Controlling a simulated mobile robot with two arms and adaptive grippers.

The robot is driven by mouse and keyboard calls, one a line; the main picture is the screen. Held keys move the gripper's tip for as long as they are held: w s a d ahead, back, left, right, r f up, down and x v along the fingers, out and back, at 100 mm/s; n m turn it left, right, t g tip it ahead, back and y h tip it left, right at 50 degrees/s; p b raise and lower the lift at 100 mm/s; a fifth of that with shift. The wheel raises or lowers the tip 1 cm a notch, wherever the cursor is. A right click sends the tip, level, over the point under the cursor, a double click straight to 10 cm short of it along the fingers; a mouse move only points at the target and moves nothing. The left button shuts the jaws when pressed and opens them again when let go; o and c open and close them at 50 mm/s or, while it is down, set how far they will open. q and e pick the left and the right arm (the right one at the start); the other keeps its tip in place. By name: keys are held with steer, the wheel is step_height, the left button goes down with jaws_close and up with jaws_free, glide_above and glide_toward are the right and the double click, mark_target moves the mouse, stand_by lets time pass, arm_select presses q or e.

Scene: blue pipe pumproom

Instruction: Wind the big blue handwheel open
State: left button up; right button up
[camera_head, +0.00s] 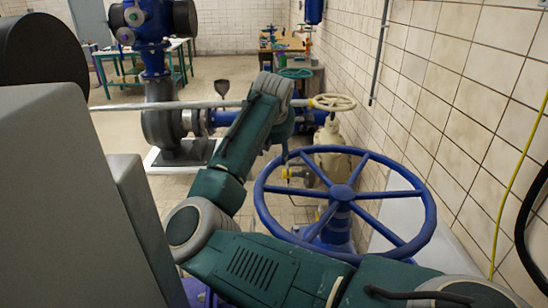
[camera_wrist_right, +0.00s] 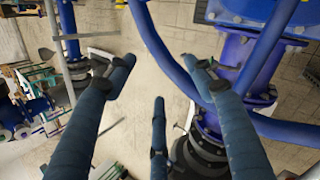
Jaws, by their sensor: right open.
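The big blue handwheel (camera_head: 342,192) lies roughly flat on its blue valve, right of the middle in the head view. Its rim is unbroken and its spokes meet at a central hub. My right gripper (camera_head: 286,163) points down at the wheel's far left rim, partly hidden behind my own wrist. In the right wrist view my right gripper (camera_wrist_right: 158,75) has its fingers spread, with nothing clasped. The blue rim (camera_wrist_right: 155,46) runs between the fingertips in that picture and passes behind the right finger. Contact cannot be told. My left gripper is out of view.
A cream valve with a smaller handwheel (camera_head: 333,102) stands behind the big wheel. A tiled wall (camera_head: 450,110) closes off the right side, with a yellow cable (camera_head: 520,165) near it. A pump (camera_head: 165,120) stands on a white plinth at the left. Open floor lies beyond.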

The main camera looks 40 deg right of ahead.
mark_target(275, 160)
steer(key=p+x, duration=0.1)
steer(key=x, duration=0.6)
steer(key=shift+p, duration=0.4)
steer(key=shift+f, duration=0.1)
jaws_close()
steer(key=shift+w, duration=0.1)
